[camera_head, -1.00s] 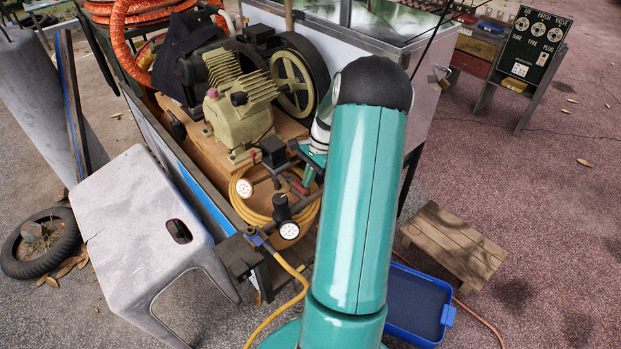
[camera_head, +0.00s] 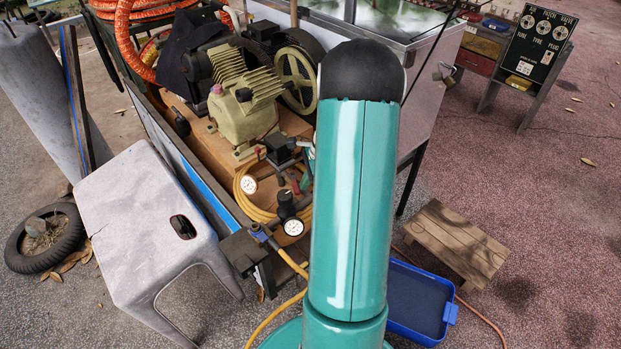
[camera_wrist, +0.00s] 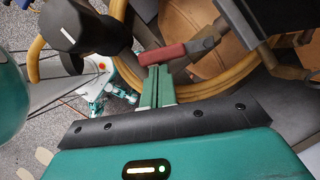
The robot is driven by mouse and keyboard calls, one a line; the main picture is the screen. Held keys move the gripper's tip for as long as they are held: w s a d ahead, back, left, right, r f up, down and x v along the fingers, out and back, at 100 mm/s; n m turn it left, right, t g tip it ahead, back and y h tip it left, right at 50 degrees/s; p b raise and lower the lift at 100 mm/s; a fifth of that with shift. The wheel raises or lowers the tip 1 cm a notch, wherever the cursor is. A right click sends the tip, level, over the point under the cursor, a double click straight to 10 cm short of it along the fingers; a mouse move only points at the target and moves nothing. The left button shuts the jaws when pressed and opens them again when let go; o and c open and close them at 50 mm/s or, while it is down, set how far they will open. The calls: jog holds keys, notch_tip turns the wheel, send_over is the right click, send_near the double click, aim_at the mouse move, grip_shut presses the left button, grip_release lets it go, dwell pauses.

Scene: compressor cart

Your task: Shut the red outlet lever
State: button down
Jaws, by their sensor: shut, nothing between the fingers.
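The red outlet lever (camera_wrist: 163,54) lies across the tips of my gripper (camera_wrist: 157,82) in the wrist view. The green fingers are together and empty, right at the lever; I cannot tell whether they touch it. The lever joins a dark metal pipe fitting on its right. In the head view a small bit of the red lever (camera_head: 295,184) shows beside the piping. There my arm hides most of the gripper, and only a teal edge of it shows at the arm's left side.
A black knob (camera_wrist: 80,28) stands close left of the fingers in the wrist view. Gauges (camera_head: 293,227), a coiled yellow hose (camera_head: 242,200) and the compressor (camera_head: 240,115) crowd the cart. A grey stool (camera_head: 140,215) stands left; a wooden stool (camera_head: 455,242) and blue tray (camera_head: 420,300) stand right.

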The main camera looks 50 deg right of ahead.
jog(key=a+m, duration=0.1)
jog(key=m, duration=0.2)
jog(key=shift+w+a+t+h, duration=0.3)
jog(key=shift+a+t+h, duration=0.1)
jog(key=w+a+m+h, duration=0.1)
jog(key=m, duration=0.1)
jog(key=w+a+m+h, duration=0.1)
jog(key=m, duration=0.2)
jog(key=w+a+m, duration=0.1)
jog(key=m, duration=0.2)
jog(key=shift+w+a+t+h, duration=0.2)
jog(key=shift+w+t+h, duration=0.2)
jog(key=shift+w, duration=0.15)
